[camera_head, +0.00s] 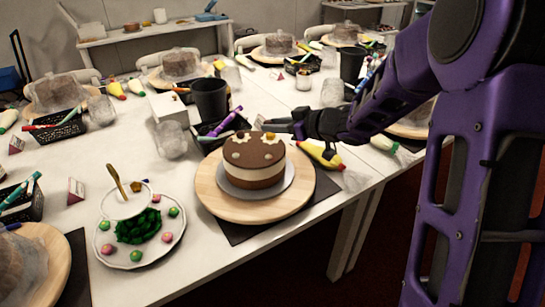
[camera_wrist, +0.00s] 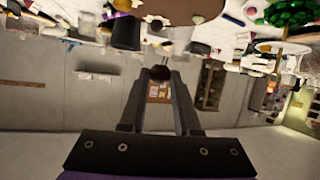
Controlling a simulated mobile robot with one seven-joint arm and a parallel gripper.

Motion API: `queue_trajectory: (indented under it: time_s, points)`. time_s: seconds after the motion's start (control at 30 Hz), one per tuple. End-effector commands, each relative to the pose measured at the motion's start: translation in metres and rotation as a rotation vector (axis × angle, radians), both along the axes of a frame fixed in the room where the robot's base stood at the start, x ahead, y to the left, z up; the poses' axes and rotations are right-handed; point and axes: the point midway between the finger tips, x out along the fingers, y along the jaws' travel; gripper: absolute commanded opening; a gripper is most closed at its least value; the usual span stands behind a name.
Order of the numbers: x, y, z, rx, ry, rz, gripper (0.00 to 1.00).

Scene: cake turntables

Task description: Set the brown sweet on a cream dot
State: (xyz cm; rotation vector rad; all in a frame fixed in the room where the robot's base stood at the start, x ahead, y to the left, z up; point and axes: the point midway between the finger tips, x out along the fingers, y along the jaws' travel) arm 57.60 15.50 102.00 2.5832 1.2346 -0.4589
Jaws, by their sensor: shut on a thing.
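A dark brown sweet (camera_wrist: 160,73) is between the fingertips of my gripper (camera_wrist: 160,79) in the wrist view. The fingers are shut on it. The cake (camera_head: 254,172) has brown and cream layers and stands on a grey board on a round wooden turntable (camera_head: 215,199). Pale cream dots (camera_head: 236,157) sit on its brown top.
A white plate (camera_head: 103,247) with coloured sweets and green leaves is left of the turntable. A black cup (camera_head: 210,99) and a pen tray stand behind the cake. A yellow piping bag (camera_head: 322,155) lies to the right. Other covered cakes stand farther off.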

Motion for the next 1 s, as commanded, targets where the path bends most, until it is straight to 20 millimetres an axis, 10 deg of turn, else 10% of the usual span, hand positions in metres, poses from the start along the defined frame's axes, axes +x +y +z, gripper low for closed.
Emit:
queue_trajectory:
  time_s: [0.63, 1.0]
  points:
    - [0.000, 0.000, -0.093, 0.000, 0.005, 0.000, 0.00]
    - [0.000, 0.000, -0.097, 0.000, 0.001, 0.000, 0.00]
